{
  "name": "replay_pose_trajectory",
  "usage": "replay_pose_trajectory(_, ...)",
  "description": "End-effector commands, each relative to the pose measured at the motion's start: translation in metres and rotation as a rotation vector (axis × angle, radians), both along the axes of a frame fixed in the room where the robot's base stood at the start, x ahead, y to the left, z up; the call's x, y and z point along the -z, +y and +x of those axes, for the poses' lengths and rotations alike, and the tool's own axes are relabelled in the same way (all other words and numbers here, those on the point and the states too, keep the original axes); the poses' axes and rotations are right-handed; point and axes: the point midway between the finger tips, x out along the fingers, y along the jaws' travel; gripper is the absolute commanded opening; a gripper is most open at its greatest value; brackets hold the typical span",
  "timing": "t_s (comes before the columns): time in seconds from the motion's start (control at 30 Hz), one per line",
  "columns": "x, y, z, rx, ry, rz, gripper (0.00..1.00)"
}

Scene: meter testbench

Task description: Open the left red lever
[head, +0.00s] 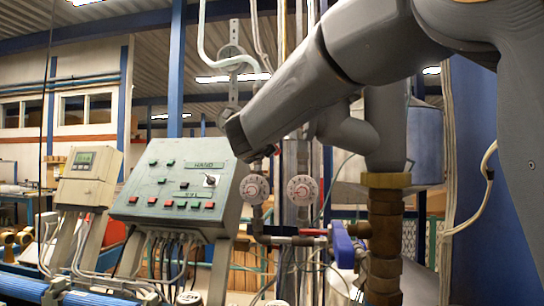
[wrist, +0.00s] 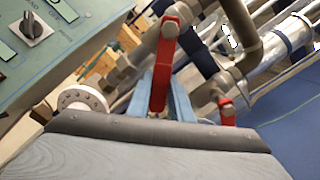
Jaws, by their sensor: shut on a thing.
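The left red lever (wrist: 159,60) shows in the middle of the wrist view. It hangs from a brownish-grey valve body (wrist: 171,25) and runs down the picture. My gripper (wrist: 163,88) has its light blue fingers on both sides of this lever and is shut on it. A second red lever (wrist: 226,108) is farther right on another pipe, apart from my gripper. In the head view my arm hides the gripper, and I cannot make out the held lever there.
A grey-green control panel (head: 182,187) and a beige meter box (head: 88,176) stand to the left. Two round dials (head: 254,189) (head: 302,190) sit by the pipes. A blue valve handle (head: 342,244) and a thick brown pipe (head: 384,240) are at the right.

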Motion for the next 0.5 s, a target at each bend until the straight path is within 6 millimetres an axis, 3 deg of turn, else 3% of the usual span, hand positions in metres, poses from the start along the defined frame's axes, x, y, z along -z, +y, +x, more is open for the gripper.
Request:
replay_pose_trajectory(0.07, 0.010, 0.005, 0.002, -0.003, -0.014, 0.069, 0.00)
replay_pose_trajectory(0.5, 0.021, 0.031, 0.007, -0.003, -0.087, 0.456, 0.00)
